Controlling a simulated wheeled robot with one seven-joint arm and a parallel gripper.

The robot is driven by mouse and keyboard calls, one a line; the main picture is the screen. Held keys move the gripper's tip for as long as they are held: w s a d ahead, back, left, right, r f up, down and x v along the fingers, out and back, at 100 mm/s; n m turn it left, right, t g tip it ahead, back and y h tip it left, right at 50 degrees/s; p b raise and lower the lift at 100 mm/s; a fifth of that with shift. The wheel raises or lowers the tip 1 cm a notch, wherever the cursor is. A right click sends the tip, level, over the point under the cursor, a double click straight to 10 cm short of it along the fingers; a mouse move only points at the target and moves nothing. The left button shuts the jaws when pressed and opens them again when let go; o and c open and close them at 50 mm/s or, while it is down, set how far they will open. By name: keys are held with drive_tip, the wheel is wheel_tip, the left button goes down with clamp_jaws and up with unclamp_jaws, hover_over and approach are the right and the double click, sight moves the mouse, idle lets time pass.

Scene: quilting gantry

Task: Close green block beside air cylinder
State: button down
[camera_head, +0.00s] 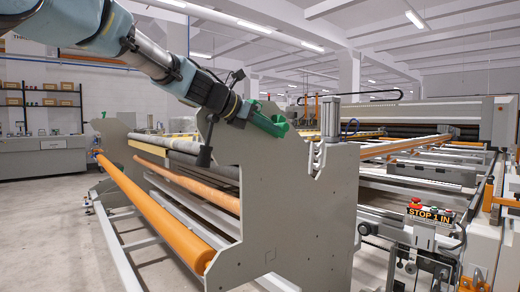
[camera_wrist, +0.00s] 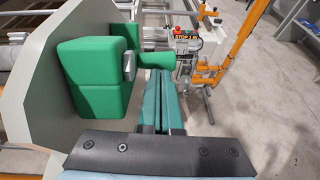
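The green block (camera_wrist: 92,75) is a two-part bright green piece against the grey side plate (camera_wrist: 30,95) at the left of the wrist view. A small silver fitting (camera_wrist: 129,66) sits on its right side, and a green arm (camera_wrist: 157,55) extends to the right beyond. In the head view the green block (camera_head: 270,122) is at the plate's top edge, partly hidden by my wrist. The air cylinder (camera_head: 330,118) is a grey upright body to its right. My gripper (camera_wrist: 160,76) has teal fingers side by side, apparently shut and empty, right of the block; contact is unclear.
The end plate (camera_head: 290,200) has a notched top edge, with orange rollers (camera_head: 160,215) running left from it. A stop-button box (camera_head: 430,212) stands at right. Orange posts (camera_wrist: 232,50) stand at the right of the wrist view. Floor space is clear at left.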

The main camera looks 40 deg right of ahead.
drive_tip(key=shift+s+d+r+h, duration=0.1)
drive_tip(key=shift+d+r+h, duration=0.7)
drive_tip(key=shift+d, duration=0.35)
idle(0.4)
drive_tip(key=b+v, duration=0.1)
drive_tip(key=v, duration=1)
drive_tip(key=shift+d, duration=0.1)
